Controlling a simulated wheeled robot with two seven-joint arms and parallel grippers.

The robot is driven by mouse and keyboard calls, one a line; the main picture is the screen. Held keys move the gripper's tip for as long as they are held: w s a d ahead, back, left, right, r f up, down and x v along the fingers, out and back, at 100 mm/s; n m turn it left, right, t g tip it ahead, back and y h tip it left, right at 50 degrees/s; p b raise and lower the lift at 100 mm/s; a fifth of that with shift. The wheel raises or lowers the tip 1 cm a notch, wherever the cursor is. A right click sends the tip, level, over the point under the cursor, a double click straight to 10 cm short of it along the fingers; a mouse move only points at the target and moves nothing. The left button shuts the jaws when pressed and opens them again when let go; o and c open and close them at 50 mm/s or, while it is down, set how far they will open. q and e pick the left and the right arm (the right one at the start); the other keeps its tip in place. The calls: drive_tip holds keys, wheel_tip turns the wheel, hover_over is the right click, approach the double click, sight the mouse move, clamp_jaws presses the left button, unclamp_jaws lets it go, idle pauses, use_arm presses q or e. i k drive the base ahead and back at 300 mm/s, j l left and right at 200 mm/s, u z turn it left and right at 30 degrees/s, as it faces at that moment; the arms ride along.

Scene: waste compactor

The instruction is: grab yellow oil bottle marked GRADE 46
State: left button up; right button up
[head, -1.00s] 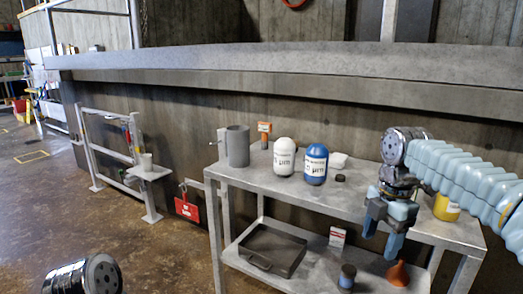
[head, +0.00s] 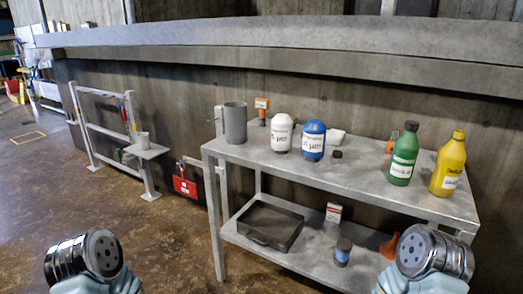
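A yellow bottle (head: 452,158) with a yellow cap and a white label stands upright at the right end of the metal table's top (head: 345,172). The print on its label is too small to read surely. A green bottle (head: 404,150) with a dark cap and a white label stands just left of it, a small gap apart. Neither bottle is held. Only silver joints of my two arms show at the lower left and lower right edges. Both of my grippers are out of the picture.
A grey cylinder (head: 235,124), white bottle (head: 282,134) and blue bottle (head: 313,142) stand on the table's left half. The lower shelf holds a dark tray (head: 270,225), small box (head: 333,212), jar (head: 343,250) and orange funnel (head: 389,247). A concrete wall is behind.

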sight(450, 162)
drive_tip(key=z, duration=1.3)
